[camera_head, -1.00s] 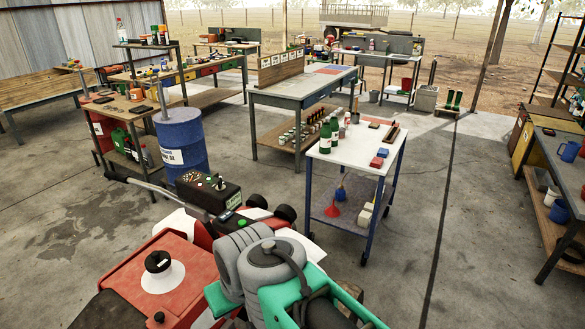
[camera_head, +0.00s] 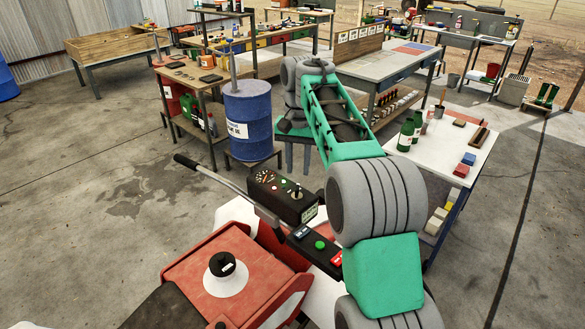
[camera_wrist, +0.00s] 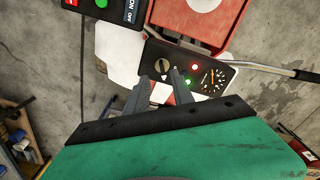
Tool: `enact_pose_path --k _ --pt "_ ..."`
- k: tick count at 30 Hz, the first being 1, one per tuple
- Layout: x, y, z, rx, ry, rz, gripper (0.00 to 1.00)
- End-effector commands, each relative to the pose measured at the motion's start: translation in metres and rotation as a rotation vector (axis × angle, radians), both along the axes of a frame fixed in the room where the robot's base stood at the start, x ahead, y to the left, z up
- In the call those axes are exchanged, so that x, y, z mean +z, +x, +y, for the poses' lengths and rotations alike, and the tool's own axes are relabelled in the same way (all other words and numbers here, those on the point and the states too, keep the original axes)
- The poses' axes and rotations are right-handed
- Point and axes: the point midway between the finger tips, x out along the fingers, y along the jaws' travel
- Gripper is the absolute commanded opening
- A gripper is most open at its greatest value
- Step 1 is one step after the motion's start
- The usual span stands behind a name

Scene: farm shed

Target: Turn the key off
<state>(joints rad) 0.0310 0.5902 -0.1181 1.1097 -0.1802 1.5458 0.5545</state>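The key switch (camera_head: 298,191) is a small knob on top of the black control box (camera_head: 268,203), at the end nearer my arm. In the wrist view the key (camera_wrist: 161,66) stands on a round, light-coloured base, beside a red light (camera_wrist: 194,67) and a green light (camera_wrist: 189,83). My gripper (camera_head: 297,166) points down above and just beyond the box. In the wrist view its two grey fingers (camera_wrist: 160,85) are apart and empty, with the key slightly past their tips, between their lines. No contact shows. I cannot tell which way the key is turned.
The red machine body (camera_head: 235,270) and a long grey handle (camera_head: 215,180) lie left of the box. A green button (camera_head: 320,245) is on a panel in front. A blue barrel (camera_head: 247,120) stands behind, and a white-topped cart (camera_head: 455,145) to the right.

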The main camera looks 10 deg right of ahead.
Motion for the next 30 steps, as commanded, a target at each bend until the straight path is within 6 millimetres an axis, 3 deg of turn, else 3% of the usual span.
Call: enact_pose_path --k 8,11,13,18,28,30 --pt "-0.022 0.01 0.002 -0.011 -0.005 0.016 0.29" --pt "-0.037 0.009 0.003 -0.009 -0.004 0.015 0.29" --pt "-0.058 0.01 0.004 -0.008 -0.004 0.015 0.29" --pt "-0.079 0.01 0.003 -0.01 -0.004 0.013 0.29" --pt "-0.081 0.009 0.001 -0.014 -0.004 0.013 0.29" --pt "-0.081 0.009 0.001 -0.013 -0.004 0.014 0.24"
